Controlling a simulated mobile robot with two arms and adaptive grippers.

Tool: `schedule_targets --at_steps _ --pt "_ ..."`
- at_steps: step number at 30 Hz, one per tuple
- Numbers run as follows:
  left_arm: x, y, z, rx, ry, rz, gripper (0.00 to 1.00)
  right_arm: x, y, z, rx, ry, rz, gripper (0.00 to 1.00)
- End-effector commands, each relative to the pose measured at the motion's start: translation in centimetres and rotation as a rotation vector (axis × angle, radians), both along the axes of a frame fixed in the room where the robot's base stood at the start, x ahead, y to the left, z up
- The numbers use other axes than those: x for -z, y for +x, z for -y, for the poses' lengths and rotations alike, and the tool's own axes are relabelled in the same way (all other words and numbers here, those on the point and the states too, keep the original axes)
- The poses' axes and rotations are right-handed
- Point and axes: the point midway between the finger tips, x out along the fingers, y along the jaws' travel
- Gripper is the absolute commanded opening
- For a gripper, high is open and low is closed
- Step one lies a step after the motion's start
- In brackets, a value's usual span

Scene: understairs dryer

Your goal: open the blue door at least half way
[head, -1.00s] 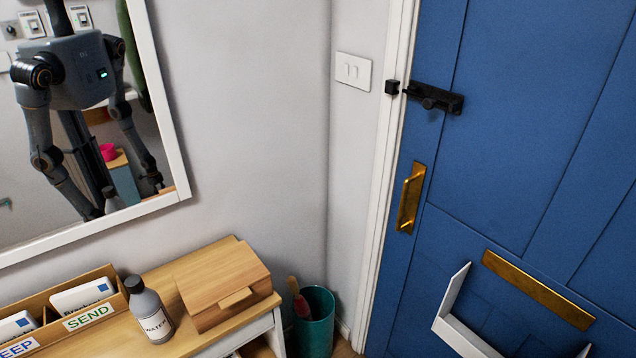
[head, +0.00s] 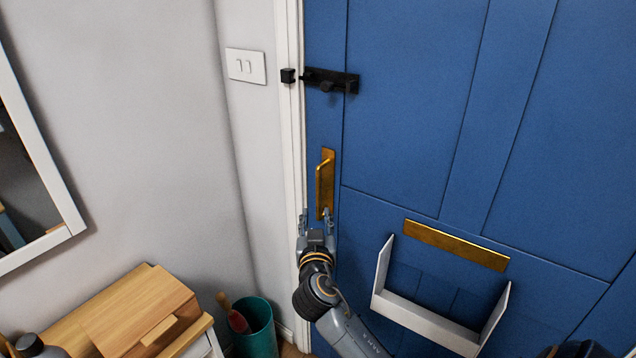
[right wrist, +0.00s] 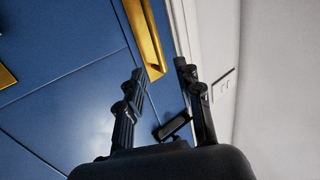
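The blue door (head: 415,110) looks shut in its white frame (head: 289,150). A brass pull handle (head: 325,175) is upright near its left edge; the handle (right wrist: 143,38) also shows in the right wrist view. Above it is a black bolt (head: 335,82), with its black keeper (head: 288,75) on the frame; a small gap seems to show between them. My right gripper (head: 316,214) is open and empty at the handle's lower end. In the right wrist view its fingers (right wrist: 165,78) are apart, with the handle near the left finger; contact cannot be told. My left gripper is out of view.
A white basket frame (head: 425,318) projects from the door below the brass letter plate (head: 456,244). A teal bin (head: 256,325) stands left of the door. A wooden box (head: 140,310) is on a cabinet at lower left. A light switch (head: 246,66) is on the wall.

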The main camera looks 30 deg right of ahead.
Motion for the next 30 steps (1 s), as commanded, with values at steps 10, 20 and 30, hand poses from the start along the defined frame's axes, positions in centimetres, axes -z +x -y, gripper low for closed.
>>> schedule_targets --at_steps 10,20,30 --pt "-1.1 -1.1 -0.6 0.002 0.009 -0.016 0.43 -2.5 2.7 2.4 0.022 0.0 0.053 0.35" --pt "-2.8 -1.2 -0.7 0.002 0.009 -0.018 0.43 -2.4 8.2 6.0 0.019 0.002 0.052 0.35" --pt "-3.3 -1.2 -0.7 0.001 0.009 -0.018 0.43 -2.1 11.0 7.8 0.018 0.004 0.052 0.35"
